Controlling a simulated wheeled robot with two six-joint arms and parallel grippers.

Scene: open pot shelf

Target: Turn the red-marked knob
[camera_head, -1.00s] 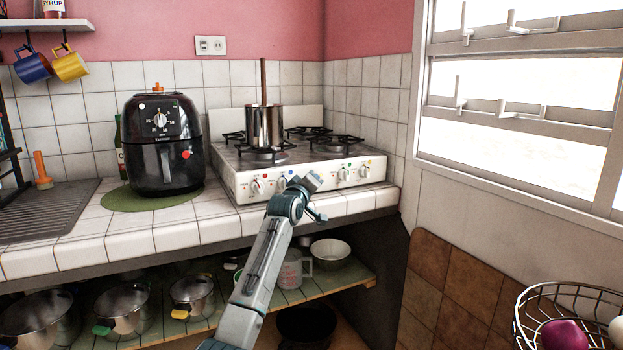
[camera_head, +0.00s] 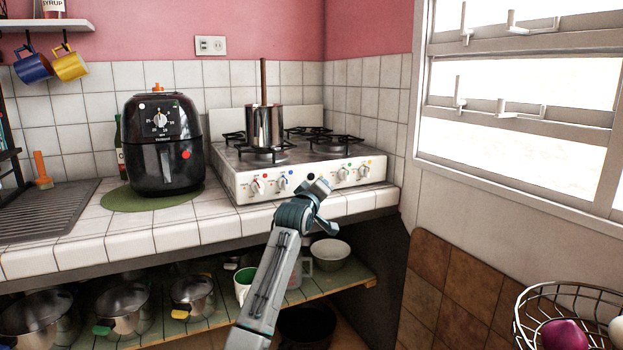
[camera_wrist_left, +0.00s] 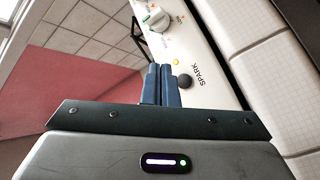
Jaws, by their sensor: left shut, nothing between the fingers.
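The red-marked knob (camera_head: 257,187) is the leftmost white knob on the stove's front panel, with a red dot above it. It is unobstructed in the head view and does not show in the left wrist view. My left gripper (camera_head: 322,186) is in front of the panel, well to the right of that knob, just below and right of the black spark button (camera_head: 311,177). In the left wrist view its blue fingers (camera_wrist_left: 161,68) are shut and empty, close beside the spark button (camera_wrist_left: 185,81). My right gripper is not in view.
A blue-marked knob (camera_head: 283,184) lies between the red-marked knob and the spark button. A green-marked knob (camera_wrist_left: 154,20) shows in the wrist view. A metal pot (camera_head: 264,126) stands on the stove. A black air fryer (camera_head: 163,145) stands left of it.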

